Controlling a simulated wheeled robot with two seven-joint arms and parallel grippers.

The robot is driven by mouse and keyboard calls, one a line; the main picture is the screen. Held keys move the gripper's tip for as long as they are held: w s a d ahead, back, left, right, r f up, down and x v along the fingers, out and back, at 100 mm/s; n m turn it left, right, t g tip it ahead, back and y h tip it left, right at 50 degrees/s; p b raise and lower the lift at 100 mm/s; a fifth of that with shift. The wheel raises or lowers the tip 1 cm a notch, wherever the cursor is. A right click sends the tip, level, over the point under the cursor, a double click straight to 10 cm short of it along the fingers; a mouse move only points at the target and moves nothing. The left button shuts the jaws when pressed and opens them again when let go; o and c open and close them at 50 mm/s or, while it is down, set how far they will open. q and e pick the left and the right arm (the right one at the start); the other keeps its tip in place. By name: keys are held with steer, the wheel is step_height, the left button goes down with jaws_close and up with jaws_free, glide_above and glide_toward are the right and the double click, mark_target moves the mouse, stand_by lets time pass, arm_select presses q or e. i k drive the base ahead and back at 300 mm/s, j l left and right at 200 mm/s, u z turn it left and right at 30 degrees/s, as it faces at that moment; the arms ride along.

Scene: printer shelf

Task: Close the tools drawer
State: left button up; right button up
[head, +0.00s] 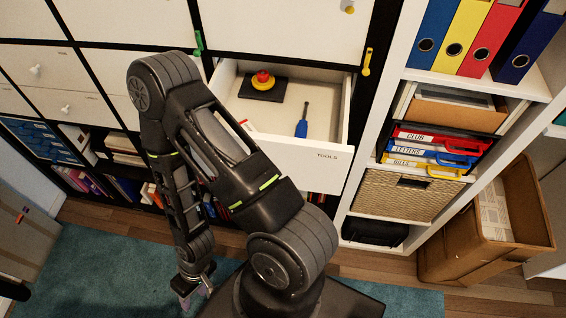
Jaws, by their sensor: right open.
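The tools drawer (313,166) stands pulled out of the dark-framed shelf, with "TOOLS" on its white front. Inside lie a blue-handled screwdriver (301,128) and a red and yellow button on a dark plate (262,85). My right arm covers the drawer's left front part. My right gripper (194,290) is low in the picture, over the teal rug, below and left of the drawer and apart from it. It is small and dark; I take it as open and see nothing held. My left gripper is not in view.
A white shelf on the right holds ring binders (463,35), labelled folders (430,149) and a wicker basket (408,193). A cardboard box (488,224) stands on the floor at the right. Closed white drawers (62,63) and book compartments are on the left.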

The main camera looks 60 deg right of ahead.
mark_target(320, 163)
steer(key=k+z, duration=0.3)
steer(key=k+l+z, duration=0.1)
steer(key=k+z, duration=0.2)
steer(key=k+l+z, duration=0.1)
steer(key=l+z, duration=0.2)
steer(key=l, duration=0.45)
